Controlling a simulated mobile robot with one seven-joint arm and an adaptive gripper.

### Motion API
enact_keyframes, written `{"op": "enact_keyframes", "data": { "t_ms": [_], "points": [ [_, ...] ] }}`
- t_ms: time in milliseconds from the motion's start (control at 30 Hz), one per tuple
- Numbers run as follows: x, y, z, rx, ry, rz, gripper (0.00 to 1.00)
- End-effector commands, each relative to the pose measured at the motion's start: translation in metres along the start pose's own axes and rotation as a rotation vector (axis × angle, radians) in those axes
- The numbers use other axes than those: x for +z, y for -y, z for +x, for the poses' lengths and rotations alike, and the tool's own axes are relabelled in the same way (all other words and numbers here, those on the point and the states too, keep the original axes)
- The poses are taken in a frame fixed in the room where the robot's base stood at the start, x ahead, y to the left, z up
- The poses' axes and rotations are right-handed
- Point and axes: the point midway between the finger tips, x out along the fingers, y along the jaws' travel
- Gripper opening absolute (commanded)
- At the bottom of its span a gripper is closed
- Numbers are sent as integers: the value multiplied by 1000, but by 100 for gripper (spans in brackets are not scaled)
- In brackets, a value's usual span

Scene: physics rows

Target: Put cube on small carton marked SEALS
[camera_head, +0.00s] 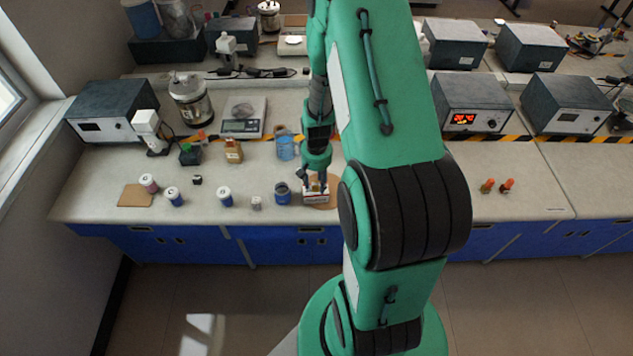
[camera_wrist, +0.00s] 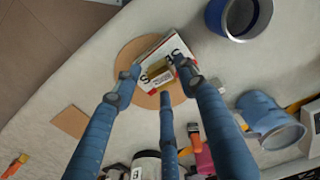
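The small carton (camera_wrist: 149,50), white and red with SEALS lettering partly showing, lies on a round tan mat (camera_wrist: 124,62) in the wrist view. It also shows in the head view (camera_head: 316,199) near the bench's front edge. A small gold-brown cube (camera_wrist: 159,75) with a pale label appears on top of the carton, among my fingertips. My gripper (camera_wrist: 160,80) is over the carton with its fingers spread around the cube. A gap shows between the left fingertip and the cube; contact on the right is hard to tell. In the head view my gripper (camera_head: 315,180) hides part of the cube.
A blue open cup (camera_head: 282,193) stands close left of the carton, with a blue jar (camera_head: 285,148) behind.

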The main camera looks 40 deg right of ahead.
Motion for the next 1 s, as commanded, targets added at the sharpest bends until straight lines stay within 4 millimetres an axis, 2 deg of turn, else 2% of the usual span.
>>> {"op": "enact_keyframes", "data": {
  "t_ms": [367,567,767,1000],
  "points": [
    [0,0,-2,0,0,0,47],
    [-1,0,-13,0,-2,0,47],
    [-1,0,-39,0,-4,0,47],
    [-1,0,-79,0,-4,0,47]
  ]
}}
